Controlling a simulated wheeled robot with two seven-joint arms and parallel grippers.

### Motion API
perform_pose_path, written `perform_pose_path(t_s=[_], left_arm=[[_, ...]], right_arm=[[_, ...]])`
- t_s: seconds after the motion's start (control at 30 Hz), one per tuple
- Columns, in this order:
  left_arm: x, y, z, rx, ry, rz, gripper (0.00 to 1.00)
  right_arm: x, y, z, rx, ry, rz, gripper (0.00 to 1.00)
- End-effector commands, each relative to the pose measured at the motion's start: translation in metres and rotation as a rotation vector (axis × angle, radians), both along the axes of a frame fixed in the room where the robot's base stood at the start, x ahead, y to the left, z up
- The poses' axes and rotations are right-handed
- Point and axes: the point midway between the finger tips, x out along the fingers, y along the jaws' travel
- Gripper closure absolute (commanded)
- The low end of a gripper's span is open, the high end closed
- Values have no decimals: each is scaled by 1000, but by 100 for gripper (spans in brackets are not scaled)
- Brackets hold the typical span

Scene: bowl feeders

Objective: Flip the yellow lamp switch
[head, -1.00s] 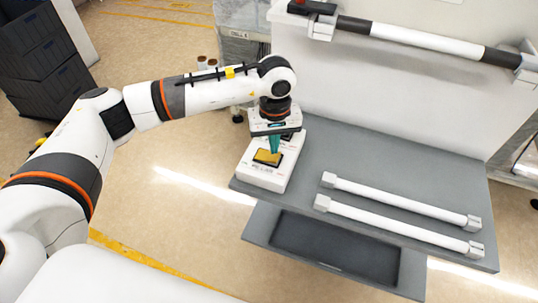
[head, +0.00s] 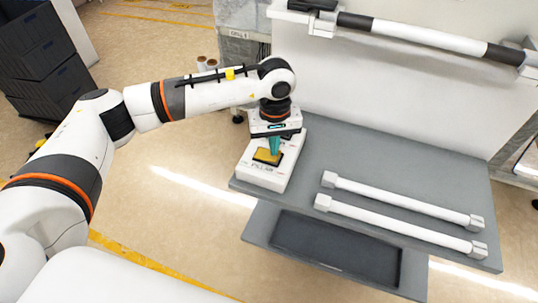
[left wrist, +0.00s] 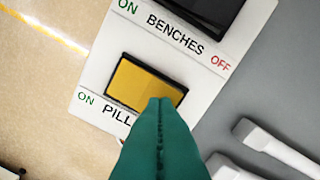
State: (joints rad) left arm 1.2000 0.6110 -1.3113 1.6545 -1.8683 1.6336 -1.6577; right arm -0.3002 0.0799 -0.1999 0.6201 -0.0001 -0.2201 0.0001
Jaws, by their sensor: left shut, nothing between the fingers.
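The yellow switch (head: 264,156) is a rocker in a dark frame on a white switch box (head: 262,179) at the table's left end. In the left wrist view the yellow switch (left wrist: 138,88) has a green ON at its left and a partly hidden label starting "PILL" below it. My left gripper (head: 274,154) points down with its teal fingers shut and empty. In the left wrist view the fingertips (left wrist: 160,101) overlap the switch's lower right part. I cannot tell whether they touch it or which way the rocker is tilted. My right gripper is not in view.
A second, dark switch (left wrist: 206,12) labelled BENCHES sits above on the same box. Two white tubes (head: 400,199) (head: 395,225) lie on the grey table (head: 365,150). Another tube (head: 425,37) is mounted on the white panel behind. Black crates (head: 42,65) stand at far left.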

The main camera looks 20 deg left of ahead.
Motion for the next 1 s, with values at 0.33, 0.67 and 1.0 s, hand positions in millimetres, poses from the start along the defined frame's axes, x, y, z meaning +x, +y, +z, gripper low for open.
perform_pose_path(t_s=[0.33, 0.67, 1.0], left_arm=[[0, 0, -6, 0, 0, 0, 100], [0, 0, -11, 1, 0, 0, 100], [0, 0, -2, 0, -1, 0, 100]], right_arm=[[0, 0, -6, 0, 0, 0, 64], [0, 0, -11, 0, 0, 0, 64], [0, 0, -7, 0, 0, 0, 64]])
